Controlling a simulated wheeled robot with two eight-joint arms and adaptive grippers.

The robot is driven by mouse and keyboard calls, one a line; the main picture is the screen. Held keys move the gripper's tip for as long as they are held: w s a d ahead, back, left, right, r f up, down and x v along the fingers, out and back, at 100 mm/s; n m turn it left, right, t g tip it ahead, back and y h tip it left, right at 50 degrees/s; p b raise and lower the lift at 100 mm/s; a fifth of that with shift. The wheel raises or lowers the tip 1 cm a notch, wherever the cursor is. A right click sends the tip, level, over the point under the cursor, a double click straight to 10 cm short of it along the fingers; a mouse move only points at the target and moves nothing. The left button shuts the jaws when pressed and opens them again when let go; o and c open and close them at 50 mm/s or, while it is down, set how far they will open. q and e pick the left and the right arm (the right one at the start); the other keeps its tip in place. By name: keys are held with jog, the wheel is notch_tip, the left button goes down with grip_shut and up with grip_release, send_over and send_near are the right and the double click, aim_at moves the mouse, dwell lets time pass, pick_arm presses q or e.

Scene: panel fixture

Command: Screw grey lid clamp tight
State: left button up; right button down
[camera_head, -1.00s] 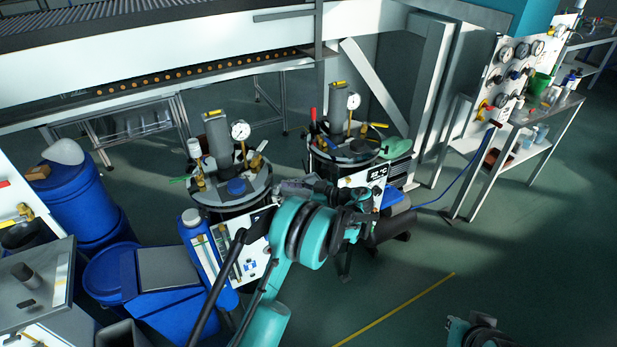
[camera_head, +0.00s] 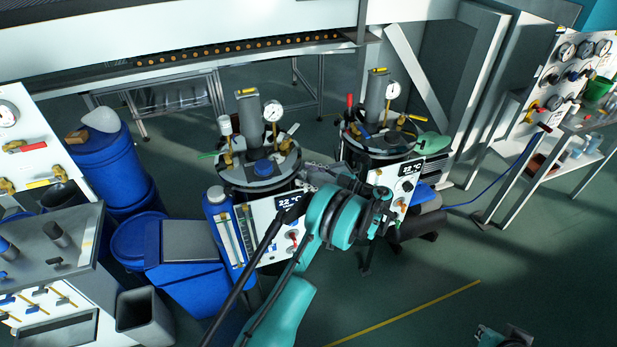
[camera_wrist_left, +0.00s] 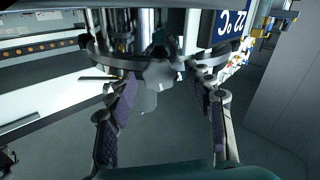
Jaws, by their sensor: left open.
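The left pressure vessel (camera_head: 262,180) has a round metal lid with a blue cap, a gauge and fittings. My left gripper (camera_head: 313,176) is at the right edge of this lid, seen from behind my teal wrist. In the left wrist view my left gripper (camera_wrist_left: 170,100) is open, its two dark-padded fingers spread on either side of a grey lobed clamp knob (camera_wrist_left: 158,75). The knob lies between the fingers with visible gaps. In the head view the knob cannot be made out behind the gripper. Part of my right arm's end (camera_head: 503,335) shows at the bottom edge; its fingers are unclear.
A second vessel (camera_head: 382,145) stands close to the right of my left gripper. Blue drums (camera_head: 112,160) and a blue bin (camera_head: 185,270) stand at left. A gauge panel (camera_head: 570,65) stands at far right. The green floor at lower right is open.

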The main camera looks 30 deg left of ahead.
pick_arm(q)
jog(key=c, duration=1.2)
jog(key=shift+o, duration=0.2)
jog(key=shift+m, duration=0.4)
jog(key=m+b, duration=0.1)
jog(key=m, duration=0.2)
jog(key=shift+m, duration=0.3)
jog(key=m+b, duration=0.1)
jog(key=m, duration=0.4)
jog(key=shift+w, duration=0.15)
jog(key=m, duration=0.6)
jog(key=shift+f, duration=0.1)
jog(key=m, duration=0.4)
jog(key=shift+m, duration=0.3)
jog(key=shift+f, duration=0.1)
